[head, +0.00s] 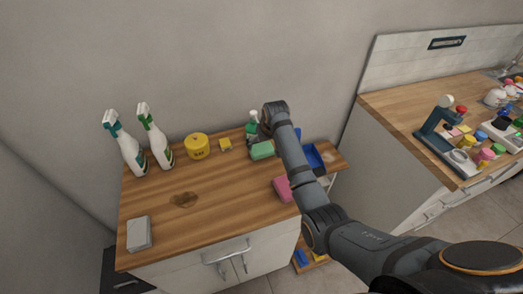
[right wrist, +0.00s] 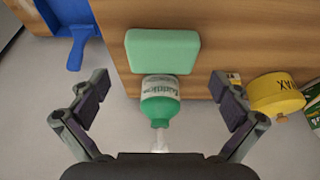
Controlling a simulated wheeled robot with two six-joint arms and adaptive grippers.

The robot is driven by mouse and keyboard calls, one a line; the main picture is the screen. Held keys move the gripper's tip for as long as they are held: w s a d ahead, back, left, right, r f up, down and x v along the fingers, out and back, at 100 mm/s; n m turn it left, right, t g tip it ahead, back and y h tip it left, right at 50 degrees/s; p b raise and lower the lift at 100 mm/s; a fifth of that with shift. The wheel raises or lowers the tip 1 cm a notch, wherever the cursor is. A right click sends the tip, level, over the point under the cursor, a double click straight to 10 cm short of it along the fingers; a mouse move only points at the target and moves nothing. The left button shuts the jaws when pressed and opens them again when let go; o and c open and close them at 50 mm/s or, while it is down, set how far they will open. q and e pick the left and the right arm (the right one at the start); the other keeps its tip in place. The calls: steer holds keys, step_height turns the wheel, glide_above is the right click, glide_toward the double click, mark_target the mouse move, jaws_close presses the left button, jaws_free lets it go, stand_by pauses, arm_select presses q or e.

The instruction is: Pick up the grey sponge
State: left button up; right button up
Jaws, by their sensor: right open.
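The grey sponge (head: 139,233) is a pale grey block lying flat at the front left corner of the wooden counter (head: 220,210). It is outside the right wrist view. My right arm reaches over the right part of the counter in the head view, far from the grey sponge. My right gripper (right wrist: 160,98) is open, its two fingers spread wide in the right wrist view. A small green-and-white bottle (right wrist: 160,98) shows between the fingers, with a green sponge (right wrist: 163,51) beyond it. Nothing is held. My left gripper is not in view.
Two spray bottles (head: 160,145), a yellow tin (head: 197,147) and a small yellow block (head: 225,144) stand along the back. A pink sponge (head: 283,189) and a blue dustpan (head: 313,157) lie at right.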

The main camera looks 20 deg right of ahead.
mark_target(262, 149)
steer(key=shift+p+x, duration=0.45)
steer(key=shift+x, duration=2.25)
steer(key=shift+s+a, duration=0.1)
steer(key=shift+a, duration=0.05)
steer(key=c, duration=0.7)
steer(key=shift+o, duration=0.2)
steer(key=shift+r, duration=0.1)
steer(key=shift+r+p, duration=0.45)
steer(key=shift+p, duration=0.2)
step_height(262, 149, up, 3)
steer(key=p, duration=0.3)
steer(key=shift+r+p, duration=0.1)
steer(key=shift+p, duration=0.2)
steer(key=s+a+r+p, duration=0.3)
steer(key=s+r+p, duration=0.5)
steer(key=s, duration=0.5)
steer(key=shift+s+r+p, duration=0.35)
steer(key=shift+r+p, duration=0.05)
steer(key=shift+p, duration=0.8)
